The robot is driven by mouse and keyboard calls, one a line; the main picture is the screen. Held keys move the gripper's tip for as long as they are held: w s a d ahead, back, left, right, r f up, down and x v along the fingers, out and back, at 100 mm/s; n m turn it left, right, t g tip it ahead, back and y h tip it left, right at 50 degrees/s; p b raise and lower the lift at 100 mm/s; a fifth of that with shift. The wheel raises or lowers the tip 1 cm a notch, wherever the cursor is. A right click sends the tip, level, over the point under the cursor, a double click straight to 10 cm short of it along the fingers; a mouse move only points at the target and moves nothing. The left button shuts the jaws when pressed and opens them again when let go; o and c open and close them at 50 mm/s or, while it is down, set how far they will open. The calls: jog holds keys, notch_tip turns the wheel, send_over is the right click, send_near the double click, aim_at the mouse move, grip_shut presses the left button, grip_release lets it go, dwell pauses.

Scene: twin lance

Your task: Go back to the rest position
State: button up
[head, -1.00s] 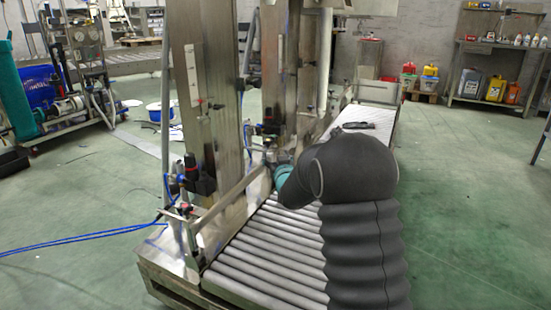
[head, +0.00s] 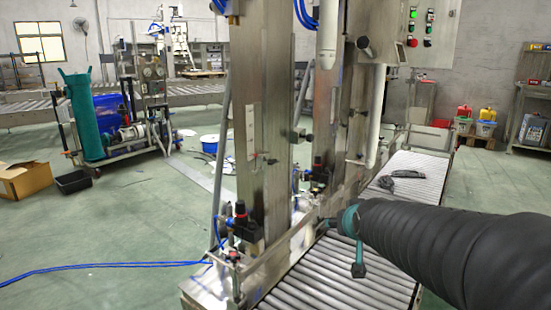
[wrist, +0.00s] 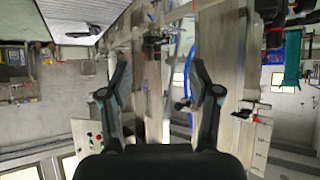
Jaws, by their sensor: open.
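My gripper (head: 354,240) shows at the end of my black-sleeved arm, right of the middle in the head view. It is over the roller conveyor (head: 310,285), beside the steel frame of the machine (head: 262,110). That view is upside down and blurred, with steel columns behind the fingers.
A dark object (head: 402,176) lies farther back on the conveyor. A control panel (head: 433,32) with coloured buttons stands behind. Blue hose (head: 100,266) runs over the green floor at left. A cardboard box (head: 22,180) and a black bin (head: 73,182) stand far left. The floor in the left foreground is otherwise clear.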

jog(key=s+g+p, duration=0.4)
jog(key=s+g, duration=0.1)
jog(key=s, duration=2.2)
jog(key=shift+s+a+f+g, duration=0.2)
jog(key=shift+a+f+g, duration=0.1)
jog(key=shift+f, duration=0.1)
jog(key=shift+c, duration=0.2)
